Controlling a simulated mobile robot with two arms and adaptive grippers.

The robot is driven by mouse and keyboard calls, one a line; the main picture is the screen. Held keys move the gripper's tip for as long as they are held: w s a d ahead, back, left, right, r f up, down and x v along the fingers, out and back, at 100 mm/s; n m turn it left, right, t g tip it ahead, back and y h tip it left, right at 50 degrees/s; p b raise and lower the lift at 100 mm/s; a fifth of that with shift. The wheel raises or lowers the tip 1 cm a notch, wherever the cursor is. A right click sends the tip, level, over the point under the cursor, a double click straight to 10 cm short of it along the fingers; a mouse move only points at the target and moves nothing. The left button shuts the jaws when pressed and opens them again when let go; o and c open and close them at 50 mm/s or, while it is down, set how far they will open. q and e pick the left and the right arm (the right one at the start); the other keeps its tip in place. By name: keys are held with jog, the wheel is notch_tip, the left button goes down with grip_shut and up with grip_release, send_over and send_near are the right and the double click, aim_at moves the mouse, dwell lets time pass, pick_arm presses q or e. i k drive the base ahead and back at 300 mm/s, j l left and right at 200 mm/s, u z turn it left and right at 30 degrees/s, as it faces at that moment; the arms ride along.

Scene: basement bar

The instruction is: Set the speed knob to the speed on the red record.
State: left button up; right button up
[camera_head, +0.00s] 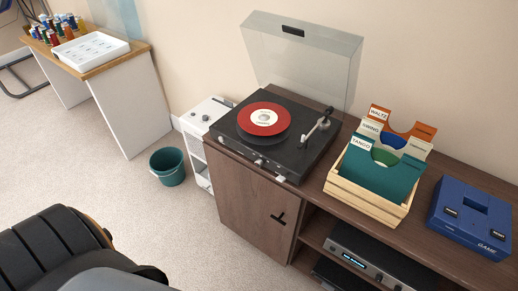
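The turntable (300,155) is black and sits on the brown cabinet with its clear lid (310,50) raised. The red record (264,118) lies on the platter, with a wide red face and a pale centre label whose print is too small to read. The tonearm (318,128) is at the right of the record, off it. A small knob (259,162) is on the turntable's front edge; I cannot read its markings or setting. A pale lever or button (280,179) is at the front right corner. Neither of my grippers is in view.
A wooden crate (368,205) holds sleeves marked TANGO, SWING and WALTZ. A blue GAME box (470,215) is at right. An amplifier (360,262) sits on the shelf below. A white unit (195,125) and green bin (168,167) stand left of the cabinet (240,200).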

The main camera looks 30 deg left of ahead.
aim_at(259, 163)
jog(key=j+z, duration=0.2)
jog(key=j, duration=2)
